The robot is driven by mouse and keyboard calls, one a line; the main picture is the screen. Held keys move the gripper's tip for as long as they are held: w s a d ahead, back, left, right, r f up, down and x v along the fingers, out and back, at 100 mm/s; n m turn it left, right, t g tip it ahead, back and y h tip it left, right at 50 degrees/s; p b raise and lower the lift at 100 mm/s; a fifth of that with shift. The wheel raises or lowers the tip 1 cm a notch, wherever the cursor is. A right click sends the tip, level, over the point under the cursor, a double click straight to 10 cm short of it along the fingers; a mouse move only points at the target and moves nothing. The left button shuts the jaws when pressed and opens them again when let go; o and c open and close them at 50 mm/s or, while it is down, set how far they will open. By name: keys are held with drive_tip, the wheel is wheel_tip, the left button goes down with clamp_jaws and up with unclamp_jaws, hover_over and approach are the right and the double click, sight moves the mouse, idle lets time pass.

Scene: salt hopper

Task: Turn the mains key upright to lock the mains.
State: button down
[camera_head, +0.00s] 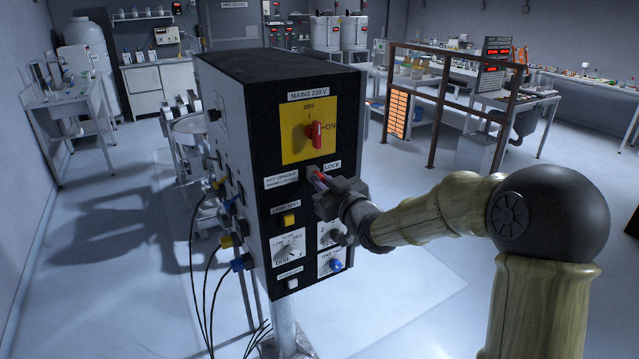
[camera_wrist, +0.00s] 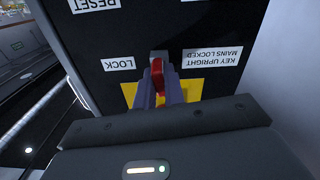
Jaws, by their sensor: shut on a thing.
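The black control box (camera_head: 260,110) carries a yellow MAINS 230 V plate (camera_head: 292,147) with a red rotary handle (camera_head: 314,133) beside the ON mark. Below the plate is the small key lock (camera_head: 311,173), between the LOCK label (camera_head: 331,165) and a label reading key upright, mains locked. My gripper (camera_head: 322,182) is at this lock, shut on the red mains key. In the wrist view the red key (camera_wrist: 157,76) sits between my two fingers (camera_wrist: 158,92), with the grey lock (camera_wrist: 158,55) just beyond. My fingers partly hide the key, so its exact angle is hard to tell.
A yellow lamp-test button (camera_head: 289,219), a dial (camera_head: 287,247) and a blue knob (camera_head: 335,265) are lower on the box front. Cables (camera_head: 205,235) hang at its left side. A brown rail frame (camera_head: 455,100) stands behind right. The floor around is mostly clear.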

drive_tip(key=c, duration=1.4)
unclamp_jaws()
drive_tip(key=b+v, duration=0.2)
drive_tip(key=v, duration=1.5)
drive_tip(key=shift+s+b, duration=0.2)
drive_tip(key=shift+b, duration=0.15)
